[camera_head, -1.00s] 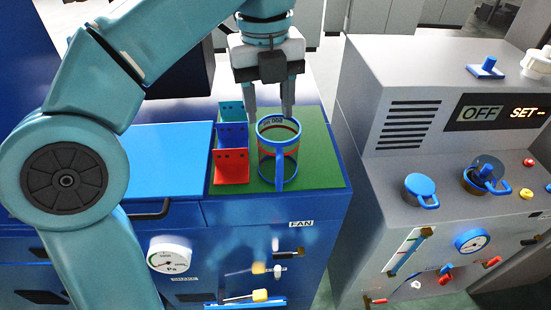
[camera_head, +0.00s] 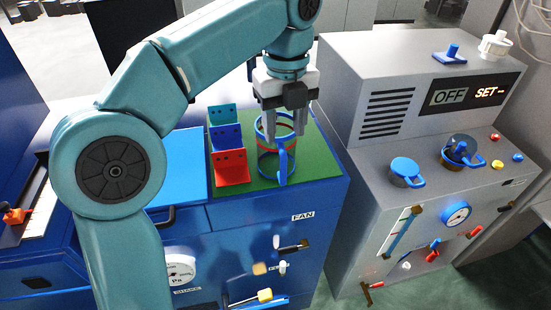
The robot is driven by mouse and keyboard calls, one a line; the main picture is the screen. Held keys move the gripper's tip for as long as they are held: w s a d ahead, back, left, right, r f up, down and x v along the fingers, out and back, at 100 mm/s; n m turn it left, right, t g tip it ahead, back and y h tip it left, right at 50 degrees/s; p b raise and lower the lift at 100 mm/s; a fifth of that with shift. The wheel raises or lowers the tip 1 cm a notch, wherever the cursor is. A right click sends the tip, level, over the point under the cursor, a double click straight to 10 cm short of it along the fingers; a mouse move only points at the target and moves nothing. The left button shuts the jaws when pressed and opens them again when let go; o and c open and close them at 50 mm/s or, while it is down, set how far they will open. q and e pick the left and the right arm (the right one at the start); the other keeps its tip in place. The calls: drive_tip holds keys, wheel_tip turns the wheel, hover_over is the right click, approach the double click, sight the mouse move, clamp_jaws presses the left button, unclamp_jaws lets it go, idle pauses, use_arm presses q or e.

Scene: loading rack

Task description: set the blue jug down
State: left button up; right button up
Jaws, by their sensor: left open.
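The blue jug (camera_head: 283,165) is a see-through cylinder with blue rims, a red band and a blue handle towards me. It stands upright on the green top (camera_head: 320,174) of the blue cabinet. My left gripper (camera_head: 285,133) points down at the jug's upper rim, with its fingers apart. The fingers overlap the upper part of the jug in the picture. I cannot tell whether they touch it. My right gripper is not in view.
Teal, blue and red brackets (camera_head: 231,167) stand in a row just left of the jug. A grey machine (camera_head: 345,100) with an OFF display rises to the right. The light-blue panel (camera_head: 183,160) on the left is bare. My left arm hides part of the cabinet.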

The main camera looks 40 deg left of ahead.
sight(284, 160)
use_arm(q)
drive_tip(key=f, duration=1)
drive_tip(key=shift+s+d, duration=0.1)
drive_tip(key=shift+d, duration=0.15)
drive_tip(key=shift+w+a+f, duration=0.15)
drive_tip(key=shift+w+f, duration=0.05)
drive_tip(key=shift+f, duration=0.05)
drive_tip(key=shift+s+r, duration=0.15)
drive_tip(key=shift+s, duration=0.15)
drive_tip(key=c, duration=0.6)
clamp_jaws()
drive_tip(key=shift+w, duration=0.15)
